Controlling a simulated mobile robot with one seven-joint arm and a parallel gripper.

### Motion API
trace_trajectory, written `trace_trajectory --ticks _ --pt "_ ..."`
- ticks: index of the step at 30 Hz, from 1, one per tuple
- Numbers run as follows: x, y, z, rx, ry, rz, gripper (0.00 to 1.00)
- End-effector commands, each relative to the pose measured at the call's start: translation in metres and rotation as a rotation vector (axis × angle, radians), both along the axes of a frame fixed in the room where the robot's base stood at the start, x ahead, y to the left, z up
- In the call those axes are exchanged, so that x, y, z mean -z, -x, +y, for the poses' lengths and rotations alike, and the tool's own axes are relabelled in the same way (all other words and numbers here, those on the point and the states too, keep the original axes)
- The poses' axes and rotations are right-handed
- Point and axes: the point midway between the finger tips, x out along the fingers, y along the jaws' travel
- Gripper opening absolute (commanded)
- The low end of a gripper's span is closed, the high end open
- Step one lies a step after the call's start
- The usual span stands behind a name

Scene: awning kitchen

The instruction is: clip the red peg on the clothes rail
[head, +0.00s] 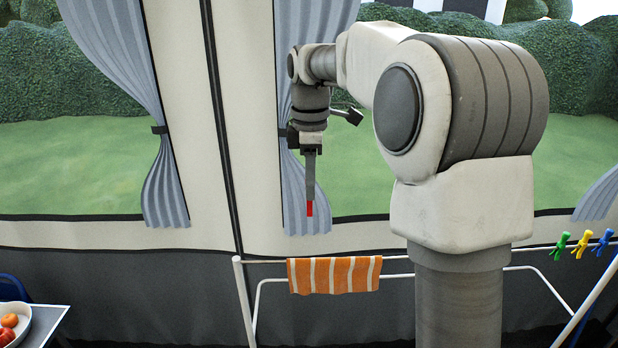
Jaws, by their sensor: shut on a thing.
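My gripper (309,190) points straight down in the head view, in front of the curtain. It is shut on the red peg (310,209), which shows as a small red piece at the fingertips. The fingers hide the rest of the peg. The white clothes rail (396,276) runs across below the gripper. The red peg is above the rail in the picture and apart from it. An orange and white striped cloth (334,275) hangs over the rail below the gripper.
Green (561,243), yellow (583,243) and blue (603,240) pegs are at the far right. A bowl of fruit (22,326) stands on a table at the lower left. My arm covers part of the rail right of the cloth.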

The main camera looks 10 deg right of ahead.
Motion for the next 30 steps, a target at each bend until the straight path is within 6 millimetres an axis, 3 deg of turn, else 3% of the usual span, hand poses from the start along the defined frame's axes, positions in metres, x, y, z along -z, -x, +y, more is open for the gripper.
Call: trace_trajectory --ticks 30 --pt "0.105 0.000 0.000 0.001 0.000 0.000 0.00"
